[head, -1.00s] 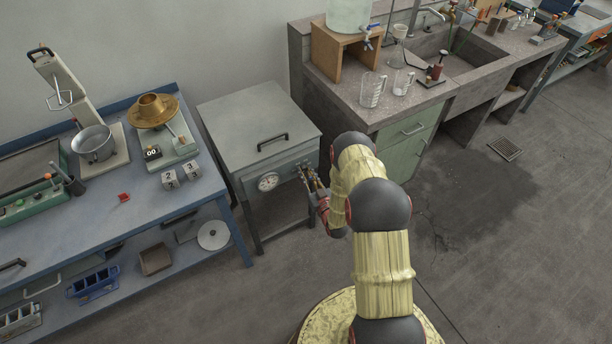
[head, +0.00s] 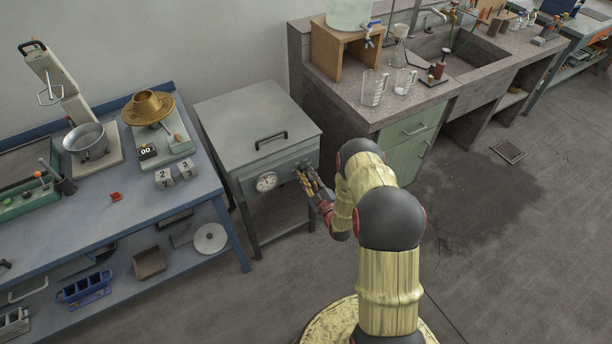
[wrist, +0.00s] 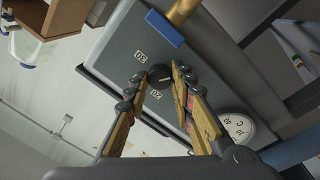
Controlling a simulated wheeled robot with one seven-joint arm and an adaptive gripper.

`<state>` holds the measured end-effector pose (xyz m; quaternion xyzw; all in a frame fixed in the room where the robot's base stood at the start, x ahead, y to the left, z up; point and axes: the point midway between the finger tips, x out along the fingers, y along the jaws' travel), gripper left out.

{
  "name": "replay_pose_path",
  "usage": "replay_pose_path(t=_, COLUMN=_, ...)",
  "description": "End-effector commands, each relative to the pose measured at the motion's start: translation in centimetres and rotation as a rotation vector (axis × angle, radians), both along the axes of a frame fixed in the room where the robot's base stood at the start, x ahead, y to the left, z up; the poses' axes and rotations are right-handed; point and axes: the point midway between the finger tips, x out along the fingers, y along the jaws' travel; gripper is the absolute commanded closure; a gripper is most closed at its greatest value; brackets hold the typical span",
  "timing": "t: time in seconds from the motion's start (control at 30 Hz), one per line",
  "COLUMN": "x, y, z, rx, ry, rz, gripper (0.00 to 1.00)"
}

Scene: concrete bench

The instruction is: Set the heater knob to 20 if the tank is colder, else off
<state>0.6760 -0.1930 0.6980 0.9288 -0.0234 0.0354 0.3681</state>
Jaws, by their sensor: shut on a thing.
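The tank is a grey lidded box (head: 258,115) on legs in the head view. On its front is a round white dial (head: 266,182), seen larger in the wrist view (wrist: 237,125); its reading is too small to tell. The heater knob (wrist: 160,77) is dark and round, with plates marked 30 (wrist: 140,57) and 20 (wrist: 153,94) beside it. My gripper (wrist: 164,79) has its fingers on either side of the knob and is shut on it; it also shows at the tank's front in the head view (head: 307,176). I cannot tell exactly where the knob points.
A blue bench (head: 110,215) with a pot, a scale and number cubes stands left of the tank. A stone counter (head: 345,90) with a sink, beakers and green drawers (head: 405,140) stands to the right. The floor in front of the tank is open.

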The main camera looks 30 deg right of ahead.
Motion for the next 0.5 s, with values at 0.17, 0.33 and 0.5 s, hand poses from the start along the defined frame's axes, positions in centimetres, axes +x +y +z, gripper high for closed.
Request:
replay_pose_path(t=0.17, x=0.04, y=0.11, z=-0.01, rx=-0.035, ry=-0.002, rz=0.003, gripper=1.0)
replay_pose_path(t=0.33, x=0.03, y=0.12, z=0.0, rx=-0.047, ry=-0.001, rz=0.003, gripper=1.0)
replay_pose_path(t=0.5, x=0.03, y=0.13, z=0.01, rx=-0.047, ry=-0.001, rz=0.003, gripper=1.0)
